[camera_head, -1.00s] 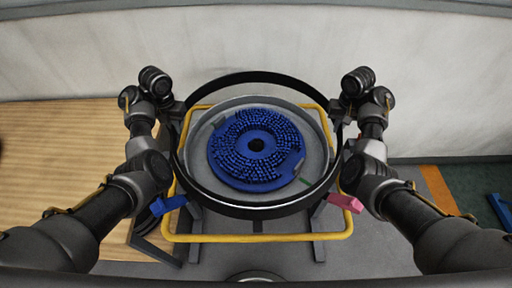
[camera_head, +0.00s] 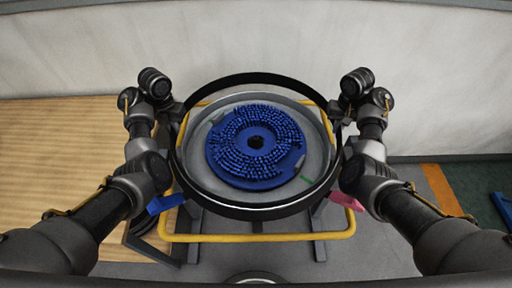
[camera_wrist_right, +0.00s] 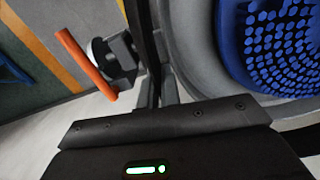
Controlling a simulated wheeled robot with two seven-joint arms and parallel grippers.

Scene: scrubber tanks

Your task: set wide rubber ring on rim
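The wide rubber ring (camera_head: 253,78) is a large black hoop in the head view. It surrounds the round grey tank (camera_head: 197,165), close to its rim; at the far side a gap shows between ring and rim. Whether it touches the rim elsewhere I cannot tell. My left gripper (camera_head: 178,112) is at the ring's left side and appears shut on it. My right gripper (camera_head: 336,112) is at its right side; in the right wrist view the black ring band (camera_wrist_right: 142,30) runs between its fingers (camera_wrist_right: 156,92). The fingertips are small and partly hidden in the head view.
A blue bristled disc (camera_head: 256,143) lies inside the tank. A yellow tubular frame (camera_head: 256,237) surrounds the stand. A wooden table (camera_head: 60,150) is at left; a wall stands behind.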

